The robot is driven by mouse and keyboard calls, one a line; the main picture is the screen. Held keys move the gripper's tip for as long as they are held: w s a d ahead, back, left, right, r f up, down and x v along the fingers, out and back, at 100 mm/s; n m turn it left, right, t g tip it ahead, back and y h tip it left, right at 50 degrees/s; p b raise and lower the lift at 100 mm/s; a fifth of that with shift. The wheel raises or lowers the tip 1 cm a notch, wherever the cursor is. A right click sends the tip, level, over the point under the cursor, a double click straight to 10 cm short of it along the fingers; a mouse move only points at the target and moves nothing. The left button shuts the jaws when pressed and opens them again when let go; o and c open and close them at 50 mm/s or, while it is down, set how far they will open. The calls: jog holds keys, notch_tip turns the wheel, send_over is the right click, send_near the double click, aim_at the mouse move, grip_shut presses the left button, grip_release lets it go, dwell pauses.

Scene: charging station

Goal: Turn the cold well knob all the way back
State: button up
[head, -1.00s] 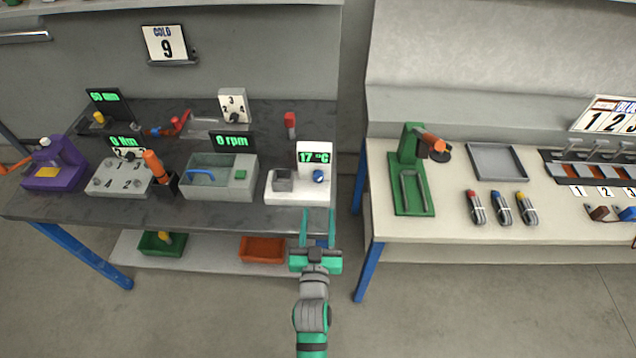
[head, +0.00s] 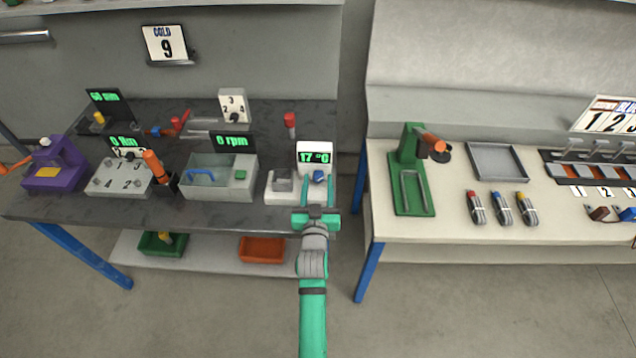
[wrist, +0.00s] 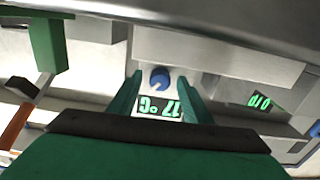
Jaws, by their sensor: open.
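The cold well is a white unit (head: 283,197) at the right end of the dark bench, with a small square grey well (head: 281,182) and an upright panel. Its green display (head: 314,157) reads 17 °C. The blue knob (head: 319,176) is on the panel below the display. My gripper (head: 318,190) is open just in front of the panel. In the wrist view the picture is upside down; the blue knob (wrist: 160,78) shows between the open green fingers (wrist: 158,92), apart from both.
To the left is a grey bath (head: 220,190) with a 0 rpm display (head: 232,143). A red-topped post (head: 290,121) stands behind the cold well. A gap separates this bench from the pale right bench (head: 455,226).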

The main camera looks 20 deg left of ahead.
jog(key=shift+w, duration=0.15)
jog(key=c, duration=1.1)
jog(key=shift+o, duration=0.2)
jog(key=shift+n, duration=0.3)
jog(key=n, duration=0.6)
jog(key=o, duration=1.1)
jog(key=shift+c, duration=0.2)
